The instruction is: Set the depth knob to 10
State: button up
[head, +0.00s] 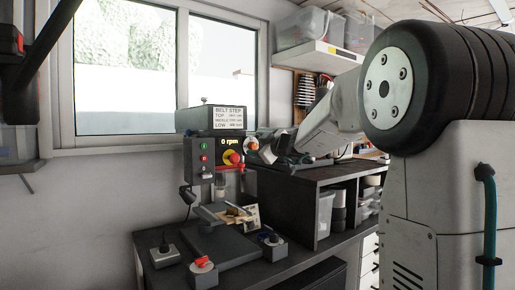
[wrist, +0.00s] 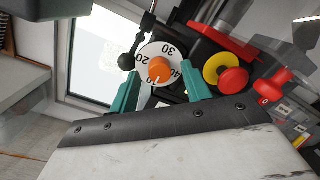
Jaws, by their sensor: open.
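The depth knob (wrist: 160,70) is orange with a white pointer line, on a white dial (wrist: 150,52) marked 20, 30 and 40. In the wrist view the dial is tilted, and the pointer line points toward the picture's bottom; the figure there is too small to read surely. My gripper (wrist: 160,72) is open, its two teal fingers to either side of the knob. I cannot tell whether they touch it. In the head view my gripper (head: 262,147) is at the right side of the drill press (head: 213,118), whose display reads 0 rpm.
A red button on a yellow collar (wrist: 230,78) is just right of my right finger in the wrist view, with a red handle (wrist: 272,88) beyond it. A black shelf unit (head: 290,183) stands right of the press. A window is behind.

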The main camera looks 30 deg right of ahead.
jog(key=s, duration=0.7)
jog(key=shift+s+r, duration=0.15)
jog(key=shift+r, duration=0.1)
jog(key=shift+d, duration=0.1)
jog(key=s+a+f+m+g+y, duration=0.5)
jog(key=s+a+f+m+g, duration=0.3)
jog(key=s+a+f, duration=0.55)
jog(key=s+a+f+g+h, duration=0.2)
jog(key=s+a+f, duration=0.1)
jog(key=s, duration=0.4)
jog(key=s+a+f+g+h, duration=0.1)
jog(key=s+a+f+g, duration=0.2)
jog(key=s+f, duration=0.2)
jog(key=s+a+f+g+h, duration=0.2)
jog(key=s+f+g, duration=0.1)
jog(key=s, duration=0.8)
jog(key=shift+s+a+f+h, duration=0.2)
jog(key=shift+a+f+h, duration=0.1)
jog(key=shift+a+f, duration=0.1)
